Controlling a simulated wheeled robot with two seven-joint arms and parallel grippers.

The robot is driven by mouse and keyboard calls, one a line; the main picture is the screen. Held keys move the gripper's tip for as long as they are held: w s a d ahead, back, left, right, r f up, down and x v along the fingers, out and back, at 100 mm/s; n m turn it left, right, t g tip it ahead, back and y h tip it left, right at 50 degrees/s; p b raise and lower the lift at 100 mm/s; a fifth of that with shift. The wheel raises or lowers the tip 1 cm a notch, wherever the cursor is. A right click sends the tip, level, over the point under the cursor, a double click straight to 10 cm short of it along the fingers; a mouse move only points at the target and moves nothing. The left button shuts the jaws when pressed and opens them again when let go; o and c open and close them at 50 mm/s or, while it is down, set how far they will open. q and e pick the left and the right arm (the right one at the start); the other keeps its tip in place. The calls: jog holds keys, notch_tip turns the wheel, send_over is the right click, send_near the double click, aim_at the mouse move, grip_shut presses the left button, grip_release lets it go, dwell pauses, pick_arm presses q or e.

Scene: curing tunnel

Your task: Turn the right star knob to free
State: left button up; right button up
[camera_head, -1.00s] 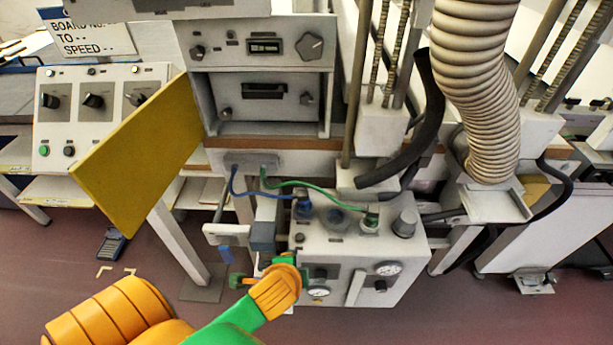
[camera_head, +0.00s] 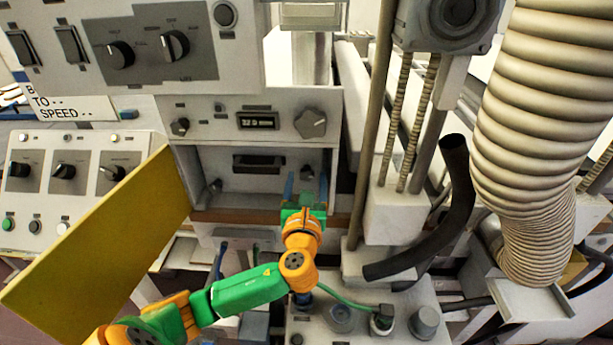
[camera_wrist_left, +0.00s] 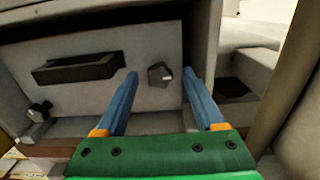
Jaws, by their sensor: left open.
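The right star knob (camera_head: 307,173) is a small dark knob on the grey panel inside the open recess. In the left wrist view the knob (camera_wrist_left: 160,74) is many-sided with a pale mark on its right side. The matching left knob (camera_head: 214,187) is at the panel's other end and also shows in the wrist view (camera_wrist_left: 40,111). My left gripper (camera_head: 306,184) is open and points into the recess. Its blue fingers (camera_wrist_left: 161,78) appear on either side of the right knob, with gaps on both sides. I cannot tell how far the tips are from the panel.
A yellow door (camera_head: 100,235) hangs open at the left. A larger knob (camera_head: 311,124) and a display (camera_head: 258,121) are above the recess. A dark hose (camera_head: 455,205) and a ribbed duct (camera_head: 530,130) stand at the right. A green cable (camera_head: 345,300) runs below my arm.

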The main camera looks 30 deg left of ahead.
pick_arm(q)
jog(key=shift+w+a+f, duration=0.15)
jog(key=shift+w+a, duration=0.2)
jog(key=shift+w, duration=0.15)
jog(key=shift+w+a+f, duration=0.2)
jog(key=shift+w+f, duration=0.05)
jog(key=shift+w, duration=0.05)
jog(key=shift+s+d+r, duration=0.15)
jog(key=shift+s, duration=0.05)
jog(key=c, duration=0.6)
grip_shut()
pick_arm(e)
jog(key=shift+w+r, duration=0.1)
jog(key=shift+w, duration=0.3)
